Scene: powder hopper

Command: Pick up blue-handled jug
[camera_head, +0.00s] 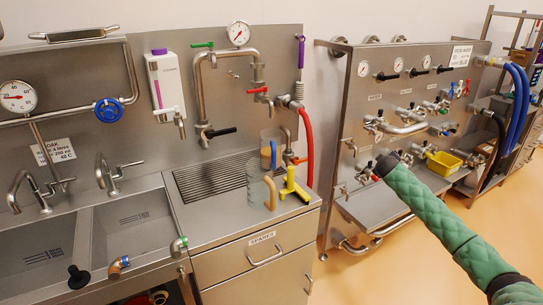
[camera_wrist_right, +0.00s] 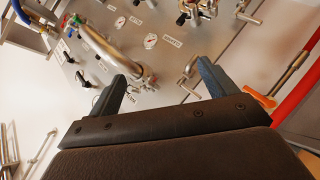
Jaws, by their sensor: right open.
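A clear jug with a blue handle (camera_head: 273,154) stands at the back right of the steel counter, partly hidden by things in front of it. A second clear jug (camera_head: 255,191) with a tan handle (camera_head: 270,192) stands in front of it. My right gripper (camera_head: 383,164) is at the end of the green-sleeved arm, right of the counter, in front of the valve panel and well apart from the jugs. In the right wrist view its two fingers (camera_wrist_right: 162,74) are spread with nothing held between them. No jug shows in that view. My left gripper is not in view.
A yellow tool (camera_head: 294,185) stands beside the jugs. A red hose (camera_head: 307,145) hangs behind them. The valve panel (camera_head: 345,110) has projecting pipes and a yellow tray (camera_head: 443,162). A drain grate (camera_head: 210,178) and sinks (camera_head: 130,225) lie left.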

